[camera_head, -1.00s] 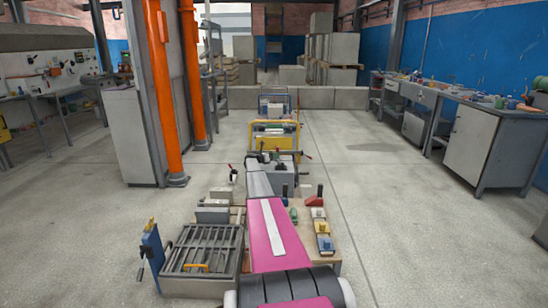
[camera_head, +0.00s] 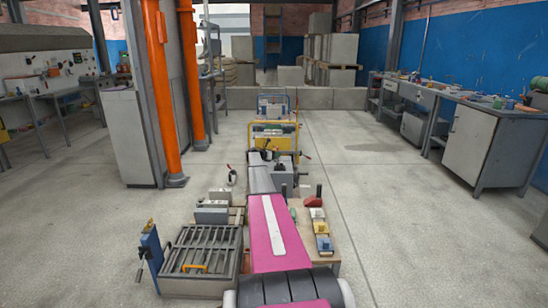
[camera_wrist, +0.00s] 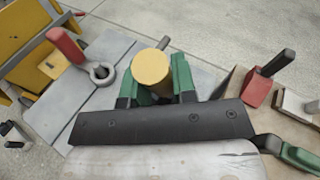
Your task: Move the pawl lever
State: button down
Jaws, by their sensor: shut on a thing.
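My gripper (camera_wrist: 153,85) is seen from above in the wrist view. Its two green fingers are shut on the sides of an upright round post with a yellow top (camera_wrist: 151,66). This looks like the pawl lever's grip, but its lower part is hidden by my fingers and the dark wrist bar. A red-handled lever (camera_wrist: 66,45) stands to the left, with a grey ring (camera_wrist: 102,73) beside it. In the head view my arm reaches forward and largely hides the gripper and the post.
A grey grated box (camera_head: 199,255) lies left of my arm, with a blue upright clamp (camera_head: 152,250) at its left. Several small tools, including a red block (camera_head: 314,201) and a yellow block (camera_head: 318,227), stand right of the arm. A yellow frame (camera_head: 273,138) stands beyond.

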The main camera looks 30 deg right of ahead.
jog(key=y, duration=0.1)
jog(key=s+d, duration=0.1)
jog(key=d+m+y, duration=0.1)
jog(key=shift+s+r+t+y, duration=0.2)
jog(key=shift+r+t+y, duration=0.05)
jog(key=shift+t+y, duration=0.05)
jog(key=d+y, duration=0.1)
jog(key=s+m+t+y, duration=0.1)
jog(key=d+y, duration=0.1)
jog(key=shift+s+d+f, duration=0.25)
jog(key=shift+s+d, duration=0.05)
jog(key=shift+d, duration=0.05)
jog(key=shift+s+d+f+m+t+y, duration=0.25)
jog(key=shift+d+t+y, duration=0.1)
jog(key=shift+y, duration=0.2)
jog(key=shift+s+d+f+m+t+y, duration=0.1)
jog(key=shift+d+f+m+t+y, duration=0.15)
jog(key=shift+y, duration=0.3)
jog(key=c, duration=0.9)
grip_release()
jog(key=shift+d, duration=0.1)
jog(key=shift+r, duration=0.1)
